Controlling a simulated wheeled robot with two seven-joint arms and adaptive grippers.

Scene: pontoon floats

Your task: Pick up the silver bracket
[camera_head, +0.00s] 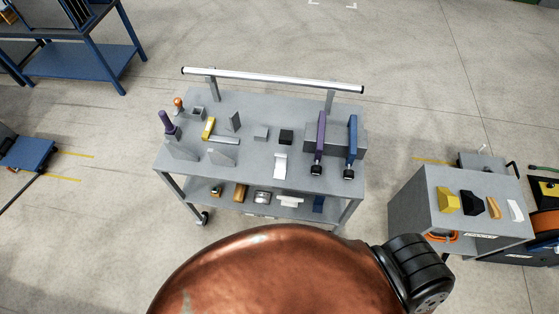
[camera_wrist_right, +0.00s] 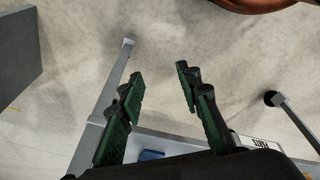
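A grey cart (camera_head: 250,100) stands ahead in the head view, with several grey or silver metal pieces on top. They include an upright angled piece (camera_head: 233,121), a low flat bar (camera_head: 222,141), a triangular plate (camera_head: 220,157) and a pale bent piece (camera_head: 280,166) near the front edge. I cannot tell for certain which one is the silver bracket. My right gripper (camera_wrist_right: 159,75) shows in the right wrist view, its green-padded fingers apart and nothing between them, with floor and the cart's edge behind. Neither gripper shows in the head view.
Purple (camera_head: 320,135) and blue (camera_head: 352,138) tools stand at the cart's right, a yellow block (camera_head: 208,128) at its left. A lower shelf holds several small items. A grey cabinet (camera_head: 420,205) stands at right, a blue bench (camera_head: 80,60) at far left. Floor between is clear.

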